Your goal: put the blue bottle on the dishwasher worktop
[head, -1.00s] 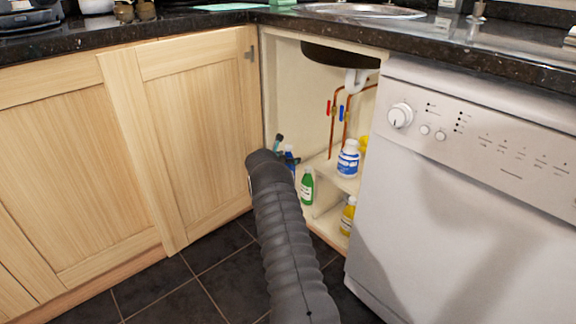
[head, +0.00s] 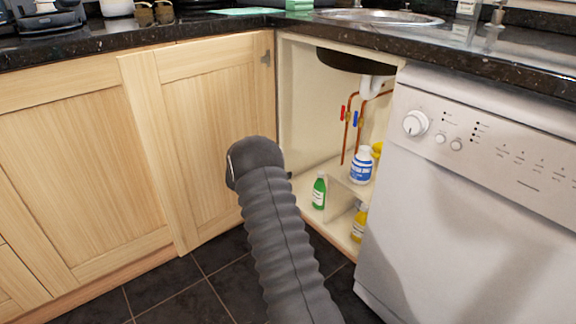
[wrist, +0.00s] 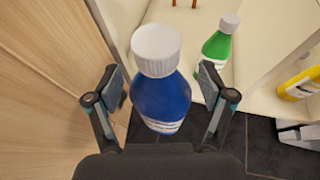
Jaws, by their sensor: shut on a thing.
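The blue bottle (wrist: 160,95) has a white cap and stands upright between the fingers of my gripper (wrist: 160,105) in the wrist view. My gripper is shut on it, in front of the open sink cupboard and above the dark floor. In the head view my arm hides the gripper and the blue bottle. The dishwasher (head: 470,210) is white and stands right of the cupboard. Its worktop (head: 500,65) is dark speckled granite, with a clear stretch near the front edge.
The cupboard holds a green bottle (head: 319,191), a white bottle with a blue label (head: 361,166) and a yellow bottle (head: 358,222). The open cupboard door (head: 205,140) is close at the left.

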